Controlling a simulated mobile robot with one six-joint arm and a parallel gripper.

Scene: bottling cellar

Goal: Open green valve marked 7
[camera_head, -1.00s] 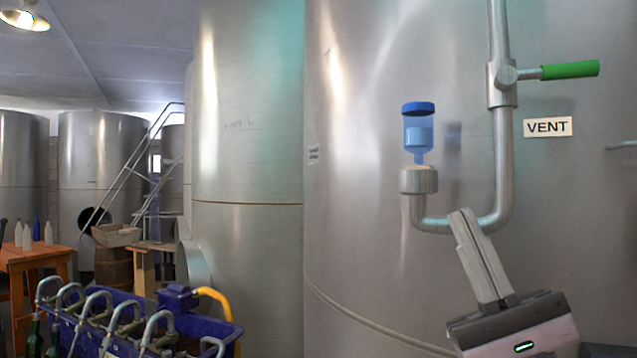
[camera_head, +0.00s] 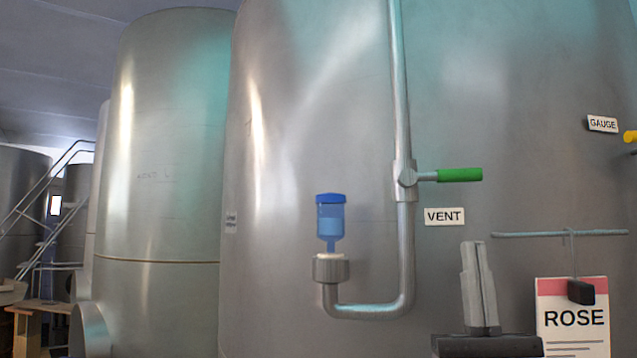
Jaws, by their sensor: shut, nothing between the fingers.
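A valve with a green lever handle (camera_head: 459,175) sits on a vertical steel pipe on the big tank. The handle points right, across the pipe. The sign beside it reads VENT (camera_head: 444,216); I see no 7 on it or anywhere else. My gripper (camera_head: 473,243) points up at the lower right, with its fingers together and nothing between them. It shows below and a little right of the green handle and the VENT sign, apart from them in the picture.
A blue airlock (camera_head: 330,222) stands on the pipe's bent lower end, left of the valve. A yellow handle (camera_head: 630,136) shows at the right edge by a GAUGE sign (camera_head: 603,124).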

